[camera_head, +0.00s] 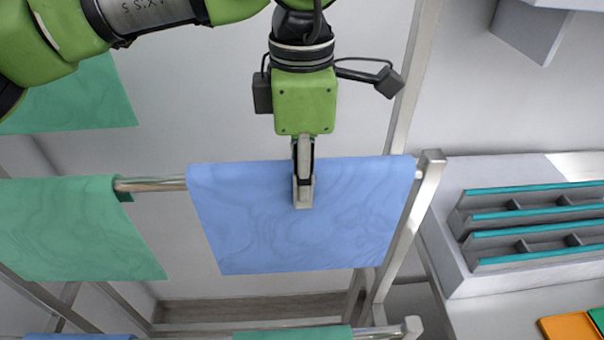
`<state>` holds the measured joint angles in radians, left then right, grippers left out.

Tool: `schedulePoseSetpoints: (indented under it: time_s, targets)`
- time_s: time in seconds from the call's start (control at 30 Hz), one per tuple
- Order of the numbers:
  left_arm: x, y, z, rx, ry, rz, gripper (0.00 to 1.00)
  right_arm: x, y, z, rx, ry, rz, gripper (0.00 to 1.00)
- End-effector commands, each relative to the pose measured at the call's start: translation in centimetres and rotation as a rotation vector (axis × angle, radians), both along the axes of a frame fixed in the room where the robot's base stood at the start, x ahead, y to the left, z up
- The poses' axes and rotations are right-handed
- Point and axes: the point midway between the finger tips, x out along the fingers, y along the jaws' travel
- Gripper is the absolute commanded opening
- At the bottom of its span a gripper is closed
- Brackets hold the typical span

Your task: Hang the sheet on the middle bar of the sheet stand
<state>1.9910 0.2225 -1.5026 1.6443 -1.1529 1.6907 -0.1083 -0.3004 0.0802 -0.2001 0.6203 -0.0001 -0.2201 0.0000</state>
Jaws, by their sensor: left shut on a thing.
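A blue sheet (260,230) is draped over a metal bar (150,184) of the sheet stand (412,220), at its right end near the stand's post. My left gripper (303,190) comes down from above and is shut on the top edge of the blue sheet, near its middle. The sheet hangs flat in front of the bar; its back side is hidden. A green sheet (75,230) hangs on the left part of the same bar. My right gripper is not in view.
Another green sheet (70,95) hangs at the back left. A lower bar (380,331) at the front carries a green sheet (290,334). Right of the stand is a grey counter (455,260) with a slotted rack (530,225) and orange and green items (570,326).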

Motion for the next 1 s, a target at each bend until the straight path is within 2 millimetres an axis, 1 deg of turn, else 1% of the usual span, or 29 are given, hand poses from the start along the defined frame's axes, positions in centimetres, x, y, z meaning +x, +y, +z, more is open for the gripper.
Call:
schedulePoseSetpoints:
  time_s: [0.03, 0.13, 0.47, 0.5, 0.53, 0.57, 0.87, 1.0]
  targets:
    - [0.0, 0.0, -0.35, 0.0, 0.0, 0.0, 0.0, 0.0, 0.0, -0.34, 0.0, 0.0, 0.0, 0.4]
    - [0.0, 0.01, -0.53, 0.0, 0.0, 0.0, 0.0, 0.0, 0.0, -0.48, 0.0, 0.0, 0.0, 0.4]
    - [-0.01, 0.01, -0.55, 0.0, 0.0, 0.0, 0.0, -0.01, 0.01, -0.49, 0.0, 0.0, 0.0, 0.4]
    - [-0.01, 0.01, -0.55, 0.0, 0.0, 0.0, 0.33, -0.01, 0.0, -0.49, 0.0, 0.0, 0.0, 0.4]
    - [-0.01, 0.01, -0.55, 0.0, 0.0, 0.0, 0.41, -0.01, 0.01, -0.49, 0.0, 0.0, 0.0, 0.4]
    - [-0.01, 0.01, -0.55, 0.0, 0.0, 0.0, 0.45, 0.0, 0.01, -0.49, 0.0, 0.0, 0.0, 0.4]
    - [-0.01, 0.01, -0.55, 0.0, 0.001, 0.0, 0.45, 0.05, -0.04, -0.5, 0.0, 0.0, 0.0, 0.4]
    - [0.02, -0.02, 0.25, 0.0, -0.001, 0.001, 0.45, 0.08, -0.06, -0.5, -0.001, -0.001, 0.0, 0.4]
